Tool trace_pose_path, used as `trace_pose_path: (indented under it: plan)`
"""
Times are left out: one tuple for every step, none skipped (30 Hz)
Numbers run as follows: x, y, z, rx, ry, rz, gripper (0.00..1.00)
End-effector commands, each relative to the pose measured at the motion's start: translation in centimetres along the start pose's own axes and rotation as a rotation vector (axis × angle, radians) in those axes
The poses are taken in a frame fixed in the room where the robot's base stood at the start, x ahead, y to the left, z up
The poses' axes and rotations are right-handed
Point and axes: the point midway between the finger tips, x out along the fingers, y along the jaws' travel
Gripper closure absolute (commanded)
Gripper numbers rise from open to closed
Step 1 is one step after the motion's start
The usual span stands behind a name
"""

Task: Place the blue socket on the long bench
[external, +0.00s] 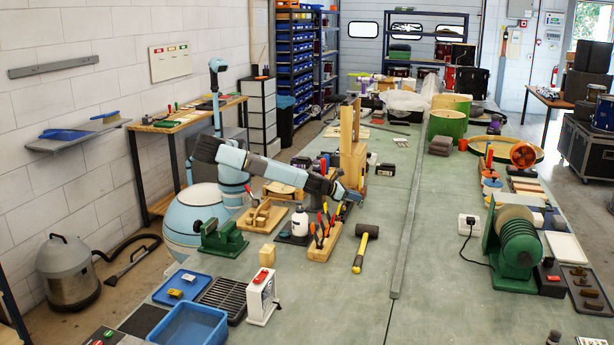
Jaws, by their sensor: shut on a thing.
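My arm reaches from the left over the long bench (437,285), a wide bench with a grey-green top that runs toward the back. My gripper (355,194) is at the arm's end, above the bench near its middle-left. It is shut on a small bluish thing that looks like the blue socket (362,188). The socket is tiny here, and the gripper partly hides it. It shows just past the dark end of my arm, close to the wooden stand. I cannot tell whether it touches the bench top.
A long metal bar (408,220) lies to the right.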

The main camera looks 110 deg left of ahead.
Motion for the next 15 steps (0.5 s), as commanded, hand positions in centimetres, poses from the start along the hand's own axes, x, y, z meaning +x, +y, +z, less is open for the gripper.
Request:
trace_pose_path:
  plan:
    - [0.1,0.0,-0.3,0.000,0.000,0.000,1.00]
    - [0.2,0.0,-0.4,0.000,0.000,0.000,1.00]
    - [0.2,0.0,-0.5,0.000,0.000,0.000,1.00]
    - [0.3,0.0,-0.7,0.001,0.000,0.000,1.00]
    - [0.4,0.0,-0.9,0.001,0.000,0.000,1.00]
    - [0.5,0.0,-1.2,0.002,0.000,0.000,1.00]
    - [0.6,0.0,-1.5,0.002,0.000,0.000,1.00]
    - [0.8,0.0,-1.9,0.002,0.000,0.000,1.00]
    - [1.0,0.0,-2.4,0.003,0.000,0.000,1.00]
    - [1.1,0.0,-2.7,0.004,0.000,0.000,1.00]
    - [1.3,0.0,-3.1,0.003,0.000,0.000,1.00]
    - [1.4,0.0,-3.5,0.002,-0.001,0.000,1.00]
    - [1.5,0.0,-3.6,0.002,-0.001,0.000,1.00]
    - [1.6,0.0,-3.8,0.002,-0.001,0.000,1.00]
    - [1.6,0.0,-3.9,0.001,-0.001,-0.001,1.00]
